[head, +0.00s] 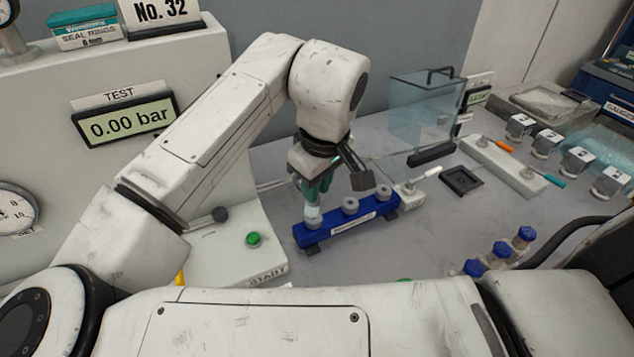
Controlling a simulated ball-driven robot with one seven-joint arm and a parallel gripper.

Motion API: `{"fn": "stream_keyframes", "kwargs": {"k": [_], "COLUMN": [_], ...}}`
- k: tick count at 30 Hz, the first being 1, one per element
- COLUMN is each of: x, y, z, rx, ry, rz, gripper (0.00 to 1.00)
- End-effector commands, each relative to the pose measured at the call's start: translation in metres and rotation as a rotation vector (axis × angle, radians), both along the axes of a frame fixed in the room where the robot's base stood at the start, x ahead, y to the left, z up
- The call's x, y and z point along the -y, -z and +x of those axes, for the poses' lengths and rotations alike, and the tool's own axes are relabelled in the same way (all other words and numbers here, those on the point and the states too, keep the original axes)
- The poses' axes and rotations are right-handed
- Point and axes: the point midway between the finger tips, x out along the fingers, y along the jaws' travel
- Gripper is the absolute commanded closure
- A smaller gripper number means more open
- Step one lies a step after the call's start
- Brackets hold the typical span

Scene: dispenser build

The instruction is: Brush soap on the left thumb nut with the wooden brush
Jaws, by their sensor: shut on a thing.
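A blue block (345,230) with a white label lies on the bench and carries a row of three round grey thumb nuts. The left thumb nut (313,222) is partly covered from above. The middle thumb nut (350,205) and the right thumb nut (383,192) are bare. My gripper (315,200) points down over the left nut, its teal fingers shut on a small pale-ended thing (312,210). This end is at the nut's top; I cannot tell whether it touches. The fingers hide most of the held thing, and no wooden handle shows clearly.
The test stand (215,130) reads 0.00 bar at the left. A clear box (425,105) stands behind the block. Bare bench (425,240) lies right of the block.

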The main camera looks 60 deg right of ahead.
Motion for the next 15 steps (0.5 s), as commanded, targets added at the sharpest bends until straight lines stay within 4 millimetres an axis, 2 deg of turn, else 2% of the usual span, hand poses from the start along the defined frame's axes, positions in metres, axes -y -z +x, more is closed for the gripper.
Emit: {"fn": "stream_keyframes", "kwargs": {"k": [15], "x": [-0.0067], "y": [0.0011], "z": [-0.0093], "rx": [-0.001], "ry": [0.0], "rz": [0.0], "gripper": [1.0]}}
